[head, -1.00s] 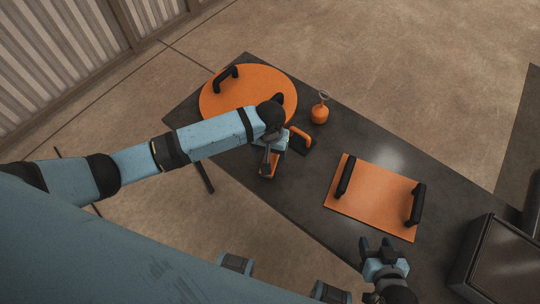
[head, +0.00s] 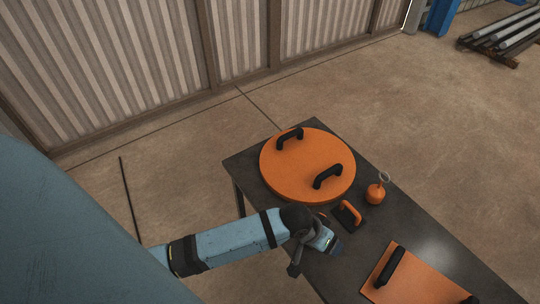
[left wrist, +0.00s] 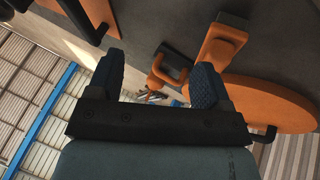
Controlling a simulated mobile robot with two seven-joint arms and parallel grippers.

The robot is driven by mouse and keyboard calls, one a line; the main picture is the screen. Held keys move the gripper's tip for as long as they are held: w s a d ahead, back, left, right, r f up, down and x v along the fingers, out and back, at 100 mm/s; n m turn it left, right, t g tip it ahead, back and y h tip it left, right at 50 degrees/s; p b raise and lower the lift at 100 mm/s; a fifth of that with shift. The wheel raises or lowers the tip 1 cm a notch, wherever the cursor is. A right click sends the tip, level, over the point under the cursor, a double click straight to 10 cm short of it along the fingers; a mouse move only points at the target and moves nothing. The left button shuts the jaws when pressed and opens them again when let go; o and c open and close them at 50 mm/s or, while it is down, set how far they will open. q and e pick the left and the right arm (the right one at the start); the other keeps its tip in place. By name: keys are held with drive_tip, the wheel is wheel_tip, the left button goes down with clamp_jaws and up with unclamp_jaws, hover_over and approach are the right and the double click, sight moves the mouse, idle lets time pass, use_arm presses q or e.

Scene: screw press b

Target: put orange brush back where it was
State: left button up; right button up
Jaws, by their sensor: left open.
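An orange piece, likely the brush (left wrist: 222,38), lies on the dark table beside the round lid in the left wrist view. In the head view my left arm hides nearly all of it. My left gripper (head: 334,246) is open, low over the near table edge; its spread fingers (left wrist: 157,68) hold nothing in the left wrist view. A black block with an orange handle (head: 350,213) stands just beyond the gripper, apart from it. My right gripper is out of view.
A round orange lid (head: 300,160) with two black handles lies at the table's far left end. An orange oil can (head: 375,193) stands right of the block. A square orange panel (head: 405,278) lies nearer right. Bare table (head: 425,225) shows between them.

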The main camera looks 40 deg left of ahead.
use_arm(q)
drive_tip(key=s+a+f+m+t+y, duration=0.1)
drive_tip(key=s+a+f+t, duration=0.2)
drive_tip(key=s+a+t, duration=0.3)
drive_tip(key=s+a, duration=0.3)
drive_tip(key=s, duration=0.2)
drive_tip(key=shift+s+a+m+t, duration=0.25)
drive_tip(key=shift+a+m+t, duration=0.05)
drive_tip(key=shift+a+m, duration=0.1)
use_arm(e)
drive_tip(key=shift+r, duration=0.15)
use_arm(q)
wheel_tip(320, 180, up, 8)
drive_tip(key=p, duration=0.8)
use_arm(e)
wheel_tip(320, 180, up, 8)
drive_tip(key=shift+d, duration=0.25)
use_arm(q)
drive_tip(key=shift+a+f, duration=0.1)
